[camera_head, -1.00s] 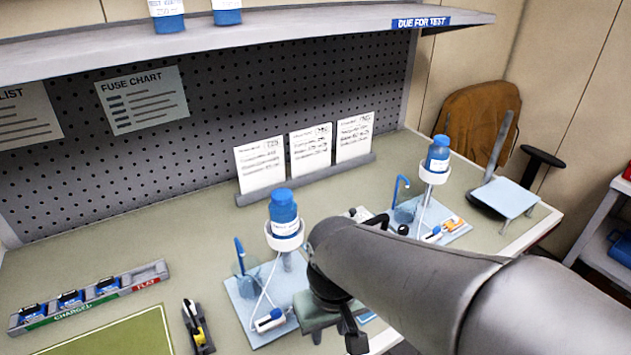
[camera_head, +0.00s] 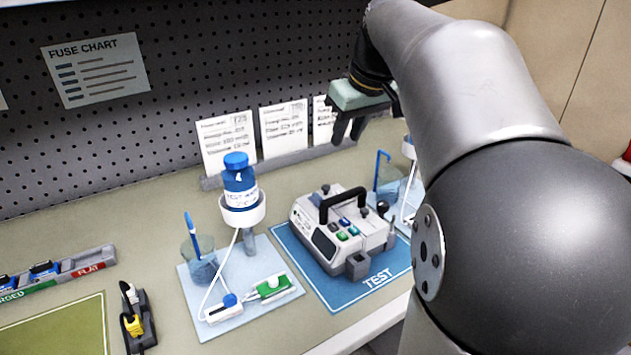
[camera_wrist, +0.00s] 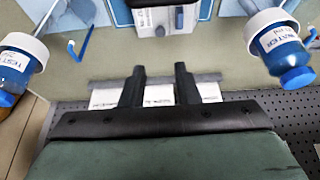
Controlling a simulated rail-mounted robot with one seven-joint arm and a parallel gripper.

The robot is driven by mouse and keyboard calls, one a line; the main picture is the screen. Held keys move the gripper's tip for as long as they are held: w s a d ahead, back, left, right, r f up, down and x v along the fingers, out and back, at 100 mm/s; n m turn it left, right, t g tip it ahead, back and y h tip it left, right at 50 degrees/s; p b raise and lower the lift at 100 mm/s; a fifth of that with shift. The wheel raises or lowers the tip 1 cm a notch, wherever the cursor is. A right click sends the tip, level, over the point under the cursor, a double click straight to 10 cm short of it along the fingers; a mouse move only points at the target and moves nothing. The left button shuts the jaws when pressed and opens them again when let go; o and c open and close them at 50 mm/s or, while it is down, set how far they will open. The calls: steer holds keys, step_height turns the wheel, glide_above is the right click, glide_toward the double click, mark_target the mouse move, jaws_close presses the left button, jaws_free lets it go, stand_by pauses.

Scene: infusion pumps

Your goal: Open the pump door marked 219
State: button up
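A grey-white infusion pump (camera_head: 338,232) with a black carry handle, a small display and coloured buttons sits on a blue mat marked TEST (camera_head: 372,282). I cannot read 219 on it or tell whether its door is open. Part of the pump also shows at the top of the wrist view (camera_wrist: 160,20). My gripper (camera_head: 348,132) is above and behind the pump, near the papers, apart from it. In the wrist view its two black fingers (camera_wrist: 160,84) stand apart with nothing between them.
A blue bottle (camera_head: 238,183) in a ring stand, a cup and tubing stand on a pale tray (camera_head: 198,318) left of the pump. A similar set is behind right, partly hidden by my arm. A pegboard (camera_head: 190,90) backs the bench. A black-and-yellow tool (camera_head: 133,318) lies left.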

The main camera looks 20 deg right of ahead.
mark_target(326, 186)
steer(key=b+x, duration=0.1)
steer(key=x, duration=1.5)
steer(key=shift+f+b, duration=0.1)
steer(key=shift+b, duration=0.2)
jaws_close()
